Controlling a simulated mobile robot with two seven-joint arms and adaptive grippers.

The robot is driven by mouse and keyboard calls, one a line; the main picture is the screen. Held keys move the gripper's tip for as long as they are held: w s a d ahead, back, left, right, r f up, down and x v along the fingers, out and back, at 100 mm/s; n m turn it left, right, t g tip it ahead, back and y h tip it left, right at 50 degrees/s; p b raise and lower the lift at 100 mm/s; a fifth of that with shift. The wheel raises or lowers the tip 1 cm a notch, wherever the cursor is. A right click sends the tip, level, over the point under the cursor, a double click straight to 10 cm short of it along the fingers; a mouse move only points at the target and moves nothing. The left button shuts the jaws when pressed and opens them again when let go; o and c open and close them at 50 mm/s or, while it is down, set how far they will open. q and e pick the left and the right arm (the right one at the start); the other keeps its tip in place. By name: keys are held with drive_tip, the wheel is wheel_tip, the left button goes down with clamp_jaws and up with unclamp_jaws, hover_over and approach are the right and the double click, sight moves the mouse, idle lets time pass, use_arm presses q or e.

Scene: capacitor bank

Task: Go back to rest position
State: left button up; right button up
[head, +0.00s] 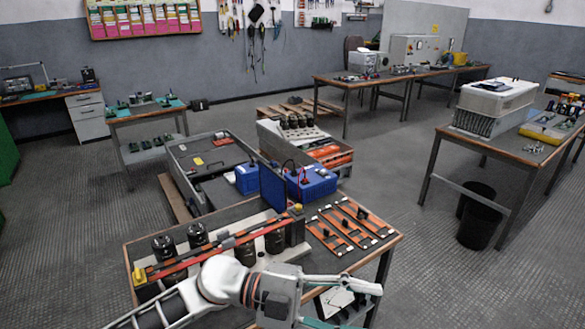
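My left arm comes in from the lower left, low in front of the near workbench (375,250). My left gripper (373,308) points right at the bench's front right corner. Its two fingers are spread apart, with nothing seen held between them; the lower finger is partly cut by the picture edge. The capacitor bank has several dark cylinders (198,235) on a pale base, with a long red-orange bar (225,244) across them. My arm hides part of the front of the bank. My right gripper is not in view.
Orange strips with black pieces (350,225) lie on the bench's right side. Behind stand a grey open crate (215,160) and blue boxes (312,183). A black bin (480,222) stands by the right table (500,140). The floor between is clear.

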use_arm(q)
drive_tip(key=w+a+n+t+h, duration=0.3)
drive_tip(key=w+a+n+t, duration=0.4)
drive_tip(key=n+t, duration=0.55)
drive_tip(key=w+a+f+n+t+y, duration=0.4)
drive_tip(key=a+f+n+t+y, duration=0.45)
drive_tip(key=f, duration=0.25)
drive_tip(key=s+a+f+n+g+y, duration=0.3)
drive_tip(key=s+a+f, duration=0.4)
drive_tip(key=f, duration=0.4)
drive_tip(key=s+a+f+n+g+y, duration=0.3)
drive_tip(key=s+a+f+y, duration=0.3)
drive_tip(key=a+f, duration=0.3)
wheel_tip(320, 180, down, 3)
drive_tip(key=shift+s+f+n, duration=0.1)
drive_tip(key=shift+s+n, duration=0.5)
drive_tip(key=shift+s, duration=0.25)
